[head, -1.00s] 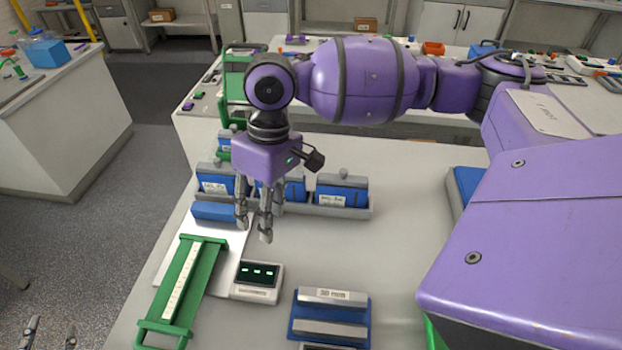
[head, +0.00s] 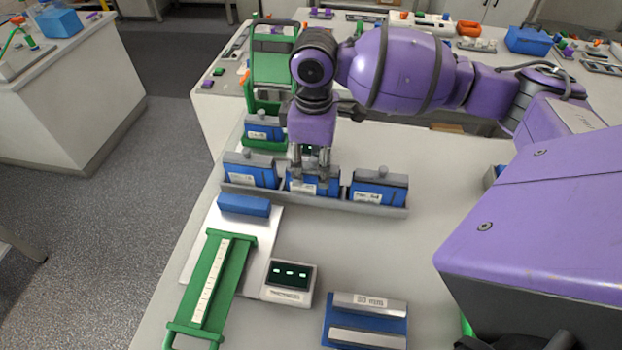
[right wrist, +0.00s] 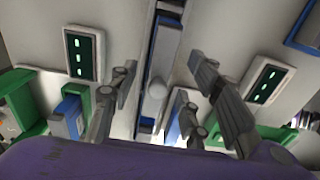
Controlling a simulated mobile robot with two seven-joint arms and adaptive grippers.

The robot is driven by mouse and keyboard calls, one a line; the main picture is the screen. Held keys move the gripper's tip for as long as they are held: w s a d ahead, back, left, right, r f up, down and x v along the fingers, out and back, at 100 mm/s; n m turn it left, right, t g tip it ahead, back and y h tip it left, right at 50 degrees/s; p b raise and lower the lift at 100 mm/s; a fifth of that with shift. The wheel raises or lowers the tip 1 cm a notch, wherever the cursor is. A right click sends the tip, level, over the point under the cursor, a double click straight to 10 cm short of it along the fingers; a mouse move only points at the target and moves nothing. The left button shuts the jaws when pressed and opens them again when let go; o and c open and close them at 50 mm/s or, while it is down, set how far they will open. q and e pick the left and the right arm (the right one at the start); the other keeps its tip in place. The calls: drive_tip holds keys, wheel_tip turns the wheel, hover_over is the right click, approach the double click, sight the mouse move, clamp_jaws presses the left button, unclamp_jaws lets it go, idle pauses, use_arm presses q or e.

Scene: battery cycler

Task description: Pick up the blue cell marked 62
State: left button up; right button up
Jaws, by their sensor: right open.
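Three blue cells with grey tops and white labels stand in a grey rack: the left cell (head: 248,170), the middle cell (head: 331,185) and the right cell (head: 379,187). Another blue cell (head: 258,128) stands behind in a green holder. The label numbers are too small to read, so I cannot tell which is 62. My right gripper (head: 311,178) points down at the middle cell, open, its fingers overlapping the cell in the head view. My left gripper is not in view.
In front of the rack (head: 300,203) lie a blue block (head: 244,205), a green frame with a white strip (head: 214,285), a small display unit (head: 289,281) and a blue-grey block (head: 365,318).

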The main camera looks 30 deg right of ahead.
sight(313, 179)
drive_tip(key=shift+s+f, duration=0.1)
drive_tip(key=shift+f, duration=0.6)
drive_tip(key=f, duration=0.4)
drive_tip(key=shift+w+f, duration=0.15)
drive_tip(key=shift+w, duration=0.1)
clamp_jaws()
